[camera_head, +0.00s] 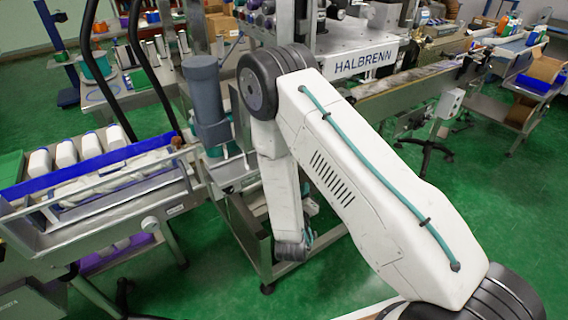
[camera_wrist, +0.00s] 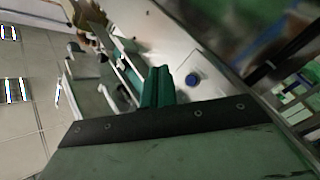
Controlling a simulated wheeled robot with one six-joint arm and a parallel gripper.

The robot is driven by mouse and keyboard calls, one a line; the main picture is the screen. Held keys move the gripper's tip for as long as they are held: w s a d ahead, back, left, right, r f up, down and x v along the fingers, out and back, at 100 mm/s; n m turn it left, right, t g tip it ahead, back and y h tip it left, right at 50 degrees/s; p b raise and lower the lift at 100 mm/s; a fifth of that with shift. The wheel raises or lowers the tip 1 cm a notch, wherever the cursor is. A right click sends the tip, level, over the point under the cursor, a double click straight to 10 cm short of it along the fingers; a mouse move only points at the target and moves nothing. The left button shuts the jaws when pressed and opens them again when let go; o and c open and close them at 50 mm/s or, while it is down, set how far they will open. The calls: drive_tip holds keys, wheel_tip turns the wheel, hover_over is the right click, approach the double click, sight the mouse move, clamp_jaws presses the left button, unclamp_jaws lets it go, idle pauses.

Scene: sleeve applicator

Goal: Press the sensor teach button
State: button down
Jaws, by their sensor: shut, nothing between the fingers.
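In the wrist view, a round blue button (camera_wrist: 193,79) with a pale ring sits on a light grey panel (camera_wrist: 190,45). I cannot read a label to tell whether it is the sensor teach button. My gripper (camera_wrist: 158,72) shows there as two teal fingers side by side, shut and empty. Its tips are just left of the blue button in the picture, and they appear apart from it. The depth between them is unclear. In the head view my arm covers the middle, and neither the gripper's fingers nor the button can be made out.
A grey cylinder unit (camera_head: 207,105) and a tray of white bottles (camera_head: 85,205) are at left. Green floor (camera_head: 400,185) is open at right.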

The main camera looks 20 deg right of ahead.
drive_tip(key=shift+r+t, duration=0.4)
drive_tip(key=shift+r, duration=0.4)
drive_tip(key=shift+w, duration=0.1)
drive_tip(key=w+a, duration=0.2)
drive_tip(key=w, duration=0.6)
drive_tip(key=shift+a, duration=0.4)
drive_tip(key=shift+w, duration=0.15)
idle(1.2)
drive_tip(key=shift+w+a, duration=0.15)
drive_tip(key=shift+w, duration=0.2)
drive_tip(key=shift+w+a, duration=0.1)
drive_tip(key=shift+w, duration=0.3)
idle(0.5)
idle(0.4)
drive_tip(key=shift+s+d, duration=0.25)
drive_tip(key=shift+s, duration=0.55)
